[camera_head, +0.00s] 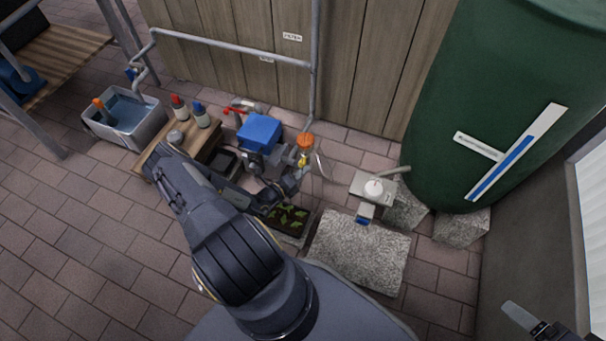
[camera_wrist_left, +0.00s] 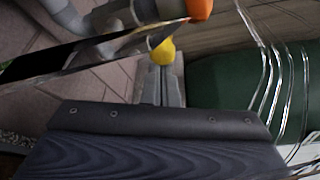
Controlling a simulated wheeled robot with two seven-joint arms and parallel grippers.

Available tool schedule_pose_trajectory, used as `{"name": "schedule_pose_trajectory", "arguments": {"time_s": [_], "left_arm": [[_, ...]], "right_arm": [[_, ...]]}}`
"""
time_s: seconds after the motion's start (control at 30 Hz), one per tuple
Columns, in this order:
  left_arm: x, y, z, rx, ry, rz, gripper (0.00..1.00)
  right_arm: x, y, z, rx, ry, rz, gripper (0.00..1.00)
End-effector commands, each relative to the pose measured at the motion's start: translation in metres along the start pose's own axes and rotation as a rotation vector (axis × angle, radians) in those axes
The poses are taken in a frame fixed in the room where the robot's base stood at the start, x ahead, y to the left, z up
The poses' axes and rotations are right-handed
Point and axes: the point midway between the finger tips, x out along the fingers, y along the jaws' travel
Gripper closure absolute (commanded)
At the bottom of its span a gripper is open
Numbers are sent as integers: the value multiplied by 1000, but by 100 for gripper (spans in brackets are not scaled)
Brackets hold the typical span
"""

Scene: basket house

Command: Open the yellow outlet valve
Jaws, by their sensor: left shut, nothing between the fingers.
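The yellow outlet valve (camera_head: 303,158) shows as a small yellow part below an orange cap (camera_head: 305,140) on the piping right of the blue pump box (camera_head: 259,131). In the left wrist view the yellow valve part (camera_wrist_left: 163,51) is rounded and sits at the tips of my left gripper (camera_wrist_left: 163,70). I cannot tell if they touch. My left gripper (camera_head: 297,174) is shut and empty, just below the valve in the head view. The gripper hides part of the valve. My right gripper (camera_head: 527,322) shows only partly at the lower right, away from the valve.
A green tank (camera_head: 500,100) stands on blocks at the right. A planter with seedlings (camera_head: 288,218) and a stone slab (camera_head: 358,252) lie in front. Bottles (camera_head: 200,112) stand on a wooden bench at left, beside a grey water basin (camera_head: 125,120). Clear loops (camera_wrist_left: 265,80) hang at right in the wrist view.

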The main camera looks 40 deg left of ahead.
Motion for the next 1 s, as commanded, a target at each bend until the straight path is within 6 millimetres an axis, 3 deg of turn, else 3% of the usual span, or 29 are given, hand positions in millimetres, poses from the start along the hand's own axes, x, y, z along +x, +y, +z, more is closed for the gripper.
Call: {"name": "schedule_pose_trajectory", "arguments": {"time_s": [1.0], "left_arm": [[-3,-2,7,4,-2,2,100]], "right_arm": [[-3,-1,-2,0,0,0,23]]}}
